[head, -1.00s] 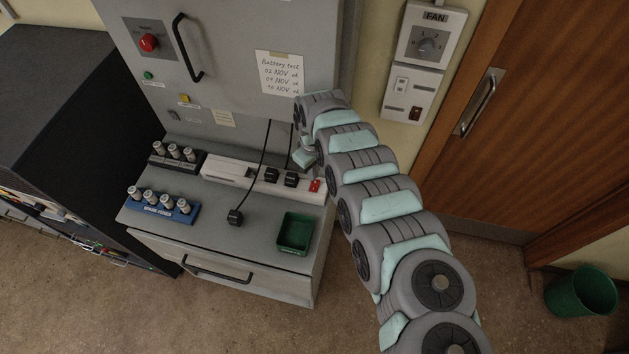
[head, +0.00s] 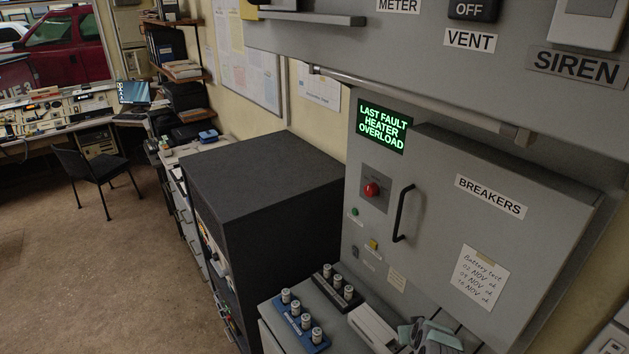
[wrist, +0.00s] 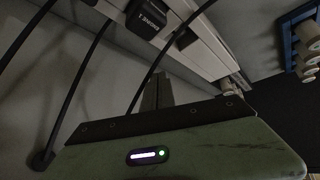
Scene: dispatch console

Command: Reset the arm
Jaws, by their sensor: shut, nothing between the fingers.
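My gripper (wrist: 157,92) shows in the wrist view as dark fingers, close together and empty, beyond the pale green housing with a lit indicator. It is over the desk by the white power strip (wrist: 205,50), among black cables (wrist: 62,105). No contact with the cables can be made out. In the head view only the end part of my arm (head: 432,336) shows at the bottom edge, in front of the grey breaker cabinet (head: 440,240). The rest of my arm is out of frame there.
A blue fuse holder (head: 318,338) and a black one (head: 352,302) stand on the desk with upright fuses. A cabinet handle (head: 401,212) sticks out. A black cabinet (head: 265,185) stands to the left, with open floor (head: 90,270) beyond it.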

